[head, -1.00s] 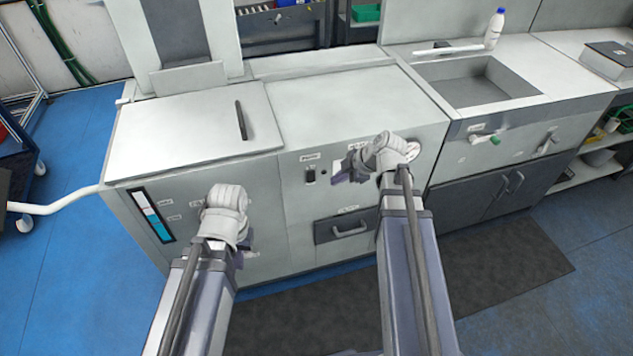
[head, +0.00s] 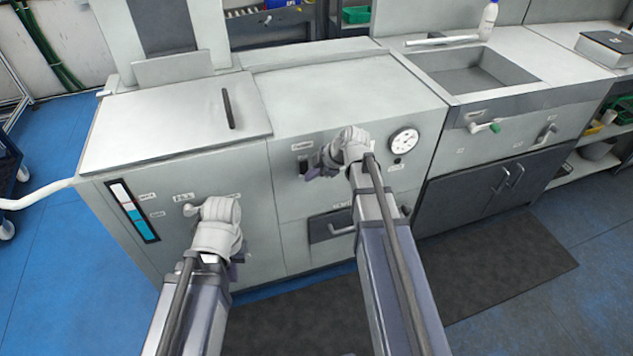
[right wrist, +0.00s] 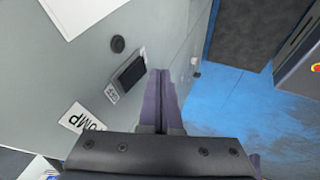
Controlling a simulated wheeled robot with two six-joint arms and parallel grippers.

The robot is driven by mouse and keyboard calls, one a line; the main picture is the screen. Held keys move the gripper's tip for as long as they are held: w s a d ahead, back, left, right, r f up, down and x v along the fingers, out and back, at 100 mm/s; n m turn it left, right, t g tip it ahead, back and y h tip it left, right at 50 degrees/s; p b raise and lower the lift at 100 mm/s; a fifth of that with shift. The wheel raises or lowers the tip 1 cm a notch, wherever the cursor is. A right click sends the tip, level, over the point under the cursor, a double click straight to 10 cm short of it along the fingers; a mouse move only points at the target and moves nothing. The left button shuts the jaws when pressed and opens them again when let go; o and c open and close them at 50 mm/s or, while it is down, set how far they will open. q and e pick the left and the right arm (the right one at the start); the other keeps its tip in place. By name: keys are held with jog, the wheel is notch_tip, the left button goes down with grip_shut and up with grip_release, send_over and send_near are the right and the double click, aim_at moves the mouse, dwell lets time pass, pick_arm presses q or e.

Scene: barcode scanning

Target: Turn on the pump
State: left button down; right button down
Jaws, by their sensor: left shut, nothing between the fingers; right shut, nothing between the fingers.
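The pump switch is a small black rocker (head: 303,166) on the grey machine's front panel, under a small label (head: 302,146). In the right wrist view the black switch (right wrist: 131,72) sits beside a white label (right wrist: 82,118) reading "UMP", partly cut off. My right gripper (head: 313,173) is shut and empty, just right of the switch in the head view. In the right wrist view its closed fingers (right wrist: 158,100) are beside the switch; contact cannot be told. My left gripper (head: 237,268) is shut, mostly hidden behind its wrist, low before the left panel.
A round gauge (head: 404,140) is right of my right wrist. A level indicator (head: 134,211) and a small lever (head: 191,210) are on the left panel. A sink (head: 470,77) is at the right. A dark mat (head: 500,258) lies on the floor.

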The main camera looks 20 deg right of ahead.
jog(key=shift+w, duration=0.7)
jog(key=shift+f, duration=0.1)
jog(key=shift+w+t+b, duration=0.2)
jog(key=shift+t+b, duration=0.2)
jog(key=shift+b, duration=0.1)
jog(key=shift+r+p, duration=0.8)
jog(key=shift+p, duration=0.05)
